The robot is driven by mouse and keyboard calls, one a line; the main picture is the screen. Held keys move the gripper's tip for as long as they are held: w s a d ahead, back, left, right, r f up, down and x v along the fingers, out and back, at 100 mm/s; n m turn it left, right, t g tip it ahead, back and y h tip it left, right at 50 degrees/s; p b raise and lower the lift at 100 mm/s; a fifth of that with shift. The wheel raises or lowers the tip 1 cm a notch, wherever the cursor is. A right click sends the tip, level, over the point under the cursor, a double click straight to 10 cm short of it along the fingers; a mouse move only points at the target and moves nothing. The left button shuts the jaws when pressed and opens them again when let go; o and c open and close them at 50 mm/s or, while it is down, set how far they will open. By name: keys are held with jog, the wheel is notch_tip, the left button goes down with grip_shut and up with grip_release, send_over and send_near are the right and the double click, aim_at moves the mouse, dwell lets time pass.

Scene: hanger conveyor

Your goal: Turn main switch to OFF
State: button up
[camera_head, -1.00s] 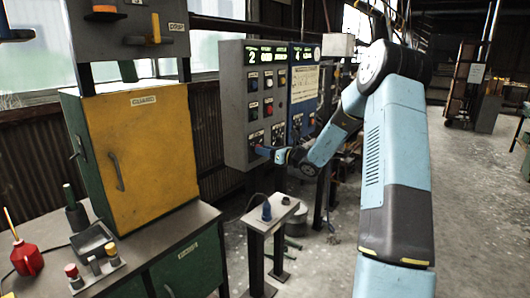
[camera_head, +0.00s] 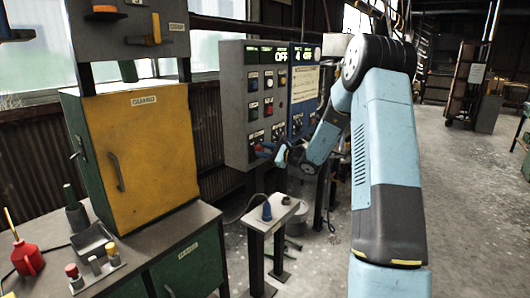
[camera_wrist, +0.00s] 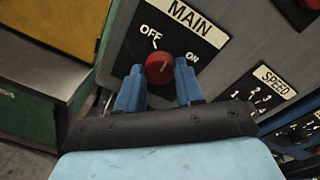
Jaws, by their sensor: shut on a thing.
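The main switch, a red round knob (camera_wrist: 159,68) on a black plate marked MAIN, OFF and ON, is in the middle of the wrist view. OFF is printed at its upper left and ON at its right. My gripper (camera_wrist: 160,72) is shut on the knob, one blue finger on each side. The knob's exact pointing is hard to read. In the head view my gripper (camera_head: 266,151) is at the lower part of the grey control panel (camera_head: 233,105) and covers the switch.
A SPEED dial plate (camera_wrist: 265,88) is to the right of the switch. A blue panel (camera_head: 297,115) adjoins the grey one. A small stand (camera_head: 285,212) is below my arm. A yellow guard cabinet (camera_head: 150,150) and a green bench are at the left. Open floor is to the right.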

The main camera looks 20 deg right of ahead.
jog(key=n, duration=0.4)
jog(key=shift+a+f, duration=0.1)
jog(key=shift+s+f+n, duration=0.1)
jog(key=shift+s+n, duration=0.05)
jog(key=shift+n, duration=1.35)
jog(key=shift+a+f, duration=0.1)
jog(key=o, duration=1)
jog(key=shift+h, duration=0.3)
jog(key=shift+o, duration=0.2)
jog(key=f+v, duration=0.1)
jog(key=v, duration=1.2)
jog(key=shift+s+d+r, duration=0.25)
jog(key=shift+d+r, duration=0.05)
jog(key=shift+r, duration=0.15)
